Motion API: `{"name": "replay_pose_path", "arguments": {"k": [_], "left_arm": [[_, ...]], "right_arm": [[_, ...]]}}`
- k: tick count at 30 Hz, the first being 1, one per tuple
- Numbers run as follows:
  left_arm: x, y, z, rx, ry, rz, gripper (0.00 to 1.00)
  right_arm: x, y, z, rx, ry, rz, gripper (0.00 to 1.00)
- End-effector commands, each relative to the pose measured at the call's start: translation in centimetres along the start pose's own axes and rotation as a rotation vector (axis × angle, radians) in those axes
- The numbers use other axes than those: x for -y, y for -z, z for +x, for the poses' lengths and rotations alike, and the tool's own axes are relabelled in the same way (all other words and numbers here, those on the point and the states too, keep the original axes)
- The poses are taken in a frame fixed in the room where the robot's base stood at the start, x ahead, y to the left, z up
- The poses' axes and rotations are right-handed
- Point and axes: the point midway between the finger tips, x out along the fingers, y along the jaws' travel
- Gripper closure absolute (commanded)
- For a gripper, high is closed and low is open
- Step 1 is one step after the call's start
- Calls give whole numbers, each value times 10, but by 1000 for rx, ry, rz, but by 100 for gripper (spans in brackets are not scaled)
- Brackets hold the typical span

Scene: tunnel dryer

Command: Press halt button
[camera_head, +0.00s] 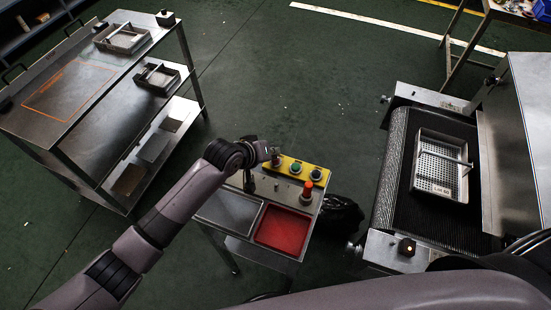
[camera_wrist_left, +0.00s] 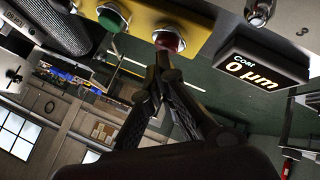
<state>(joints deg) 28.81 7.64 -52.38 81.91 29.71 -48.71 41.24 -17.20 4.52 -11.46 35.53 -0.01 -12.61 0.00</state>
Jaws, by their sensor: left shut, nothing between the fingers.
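A yellow button panel (camera_head: 291,168) sits on a small stand. It carries a green button (camera_head: 295,169) and a dark button (camera_head: 316,174). A red button (camera_wrist_left: 169,40) shows at the panel's end in the left wrist view, with the green button (camera_wrist_left: 112,18) beside it. My left gripper (camera_head: 273,154) is over the panel's left end in the head view and mostly hides the red button there. In the left wrist view its shut, empty fingertips (camera_wrist_left: 163,58) are right at the red button; I cannot tell whether they touch. My right gripper is not in view.
The stand has a grey tray (camera_head: 230,212), a red tray (camera_head: 281,229) and an orange-red cylinder (camera_head: 307,190). A "Coat 0 µm" display (camera_wrist_left: 262,68) is near the fingers. A conveyor (camera_head: 395,165) bears a perforated tray (camera_head: 427,186). A shelved cart (camera_head: 60,125) stands left.

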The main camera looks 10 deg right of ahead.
Motion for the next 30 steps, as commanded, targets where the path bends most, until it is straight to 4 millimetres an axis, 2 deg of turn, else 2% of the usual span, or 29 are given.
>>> {"name": "replay_pose_path", "arguments": {"k": [23,30], "left_arm": [[4,-4,5,2,0,-1,100],[0,-1,0,2,1,-1,100]], "right_arm": [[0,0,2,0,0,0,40],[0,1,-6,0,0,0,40]]}}
